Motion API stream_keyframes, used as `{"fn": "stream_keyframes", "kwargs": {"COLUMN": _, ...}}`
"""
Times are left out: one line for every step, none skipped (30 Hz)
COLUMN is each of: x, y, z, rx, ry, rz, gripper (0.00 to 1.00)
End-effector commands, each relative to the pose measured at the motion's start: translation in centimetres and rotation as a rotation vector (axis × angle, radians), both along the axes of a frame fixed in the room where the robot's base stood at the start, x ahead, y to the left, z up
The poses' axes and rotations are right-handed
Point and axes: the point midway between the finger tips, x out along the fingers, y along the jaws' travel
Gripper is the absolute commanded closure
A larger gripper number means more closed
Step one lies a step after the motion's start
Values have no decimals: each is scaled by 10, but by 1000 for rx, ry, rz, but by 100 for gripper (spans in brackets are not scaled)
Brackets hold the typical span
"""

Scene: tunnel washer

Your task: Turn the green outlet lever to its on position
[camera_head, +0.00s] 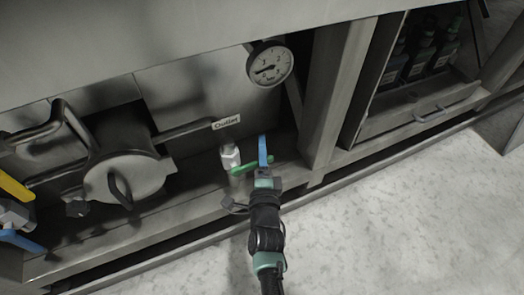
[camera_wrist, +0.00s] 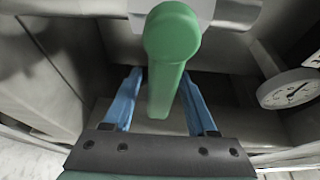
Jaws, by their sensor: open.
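The green outlet lever (camera_head: 250,164) is on the silver valve (camera_head: 230,157) under the "Outlet" label (camera_head: 226,122). In the head view it points right from the valve, to my gripper. In the wrist view the lever (camera_wrist: 168,65) looms large, with its rounded end at the top middle. My gripper (camera_head: 263,150) is at the lever's right end. Its two blue fingers also show in the wrist view (camera_wrist: 157,85), open, one on each side of the lever. Gaps show beside the lever, and I cannot tell whether either finger touches it.
A pressure gauge (camera_head: 270,65) is above the lever, and it shows at the right of the wrist view (camera_wrist: 290,88). A metal post (camera_head: 338,90) stands to the right. A round hatch (camera_head: 125,178) and yellow lever (camera_head: 14,187) are left. The floor (camera_head: 400,220) in front is clear.

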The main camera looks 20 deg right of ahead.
Motion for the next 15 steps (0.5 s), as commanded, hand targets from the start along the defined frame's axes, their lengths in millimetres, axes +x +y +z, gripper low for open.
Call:
{"fn": "stream_keyframes", "kwargs": {"x": 0, "y": 0, "z": 0, "rx": 0, "ry": 0, "rz": 1, "gripper": 43}}
{"fn": "stream_keyframes", "kwargs": {"x": 0, "y": 0, "z": 0, "rx": 0, "ry": 0, "rz": 1, "gripper": 43}}
{"fn": "stream_keyframes", "kwargs": {"x": 0, "y": 0, "z": 0, "rx": 0, "ry": 0, "rz": 1, "gripper": 43}}
{"fn": "stream_keyframes", "kwargs": {"x": 0, "y": 0, "z": 0, "rx": 0, "ry": 0, "rz": 1, "gripper": 43}}
{"fn": "stream_keyframes", "kwargs": {"x": 0, "y": 0, "z": 0, "rx": 0, "ry": 0, "rz": 1, "gripper": 43}}
{"fn": "stream_keyframes", "kwargs": {"x": 0, "y": 0, "z": 0, "rx": 0, "ry": 0, "rz": 1, "gripper": 46}}
{"fn": "stream_keyframes", "kwargs": {"x": 0, "y": 0, "z": 0, "rx": 0, "ry": 0, "rz": 1, "gripper": 52}}
{"fn": "stream_keyframes", "kwargs": {"x": 0, "y": 0, "z": 0, "rx": 0, "ry": 0, "rz": 1, "gripper": 57}}
{"fn": "stream_keyframes", "kwargs": {"x": 0, "y": 0, "z": 0, "rx": 0, "ry": 0, "rz": 0, "gripper": 64}}
{"fn": "stream_keyframes", "kwargs": {"x": 0, "y": 0, "z": 0, "rx": 0, "ry": 0, "rz": 0, "gripper": 70}}
{"fn": "stream_keyframes", "kwargs": {"x": 0, "y": 0, "z": 0, "rx": 0, "ry": 0, "rz": 0, "gripper": 75}}
{"fn": "stream_keyframes", "kwargs": {"x": 0, "y": 0, "z": 0, "rx": 0, "ry": 0, "rz": 0, "gripper": 82}}
{"fn": "stream_keyframes", "kwargs": {"x": 0, "y": 0, "z": 0, "rx": 0, "ry": 0, "rz": 0, "gripper": 88}}
{"fn": "stream_keyframes", "kwargs": {"x": 0, "y": 0, "z": 0, "rx": 0, "ry": 0, "rz": 0, "gripper": 93}}
{"fn": "stream_keyframes", "kwargs": {"x": 0, "y": 0, "z": 0, "rx": 0, "ry": 0, "rz": 0, "gripper": 100}}
